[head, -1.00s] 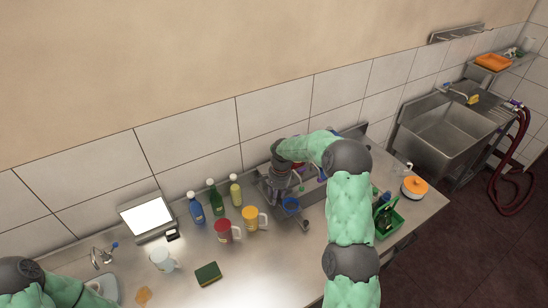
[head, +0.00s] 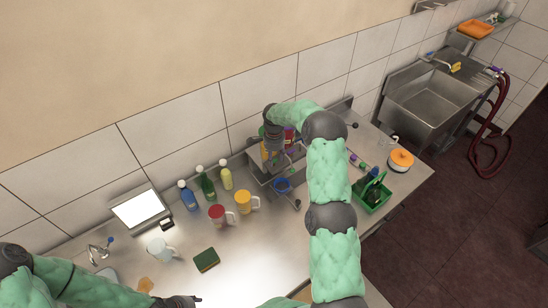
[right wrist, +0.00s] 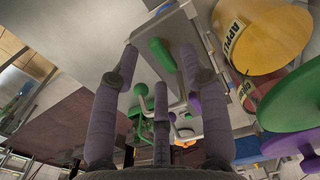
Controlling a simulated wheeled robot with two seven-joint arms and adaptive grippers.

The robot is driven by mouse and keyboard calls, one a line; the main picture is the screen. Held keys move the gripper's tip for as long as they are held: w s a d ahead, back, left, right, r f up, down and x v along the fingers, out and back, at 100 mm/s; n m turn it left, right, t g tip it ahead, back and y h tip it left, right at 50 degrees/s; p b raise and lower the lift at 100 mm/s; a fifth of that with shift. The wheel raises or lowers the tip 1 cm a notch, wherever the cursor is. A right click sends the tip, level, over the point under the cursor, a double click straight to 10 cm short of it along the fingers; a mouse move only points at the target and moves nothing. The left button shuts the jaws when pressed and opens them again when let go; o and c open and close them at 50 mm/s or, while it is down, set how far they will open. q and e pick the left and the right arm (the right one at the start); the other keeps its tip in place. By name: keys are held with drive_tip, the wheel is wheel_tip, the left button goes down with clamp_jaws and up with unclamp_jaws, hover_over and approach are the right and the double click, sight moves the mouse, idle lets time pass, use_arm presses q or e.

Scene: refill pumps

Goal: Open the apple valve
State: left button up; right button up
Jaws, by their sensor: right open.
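My right gripper (right wrist: 160,62) is open at the pump dispenser (head: 263,169) by the back wall; it also shows in the head view (head: 277,160). In the right wrist view a green handle (right wrist: 162,54) lies between its two outer fingertips, with no clear contact. A yellow container (right wrist: 262,38) labelled APPLE is at the upper right. I cannot tell which handle is the apple valve. My left gripper (head: 187,300) is at the bottom edge, its fingers unclear.
A green caddy (head: 373,194) and an orange-lidded pot (head: 400,160) are to the right. The front counter is partly clear.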

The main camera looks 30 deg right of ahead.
drive_tip(key=shift+f, duration=0.7)
clamp_jaws()
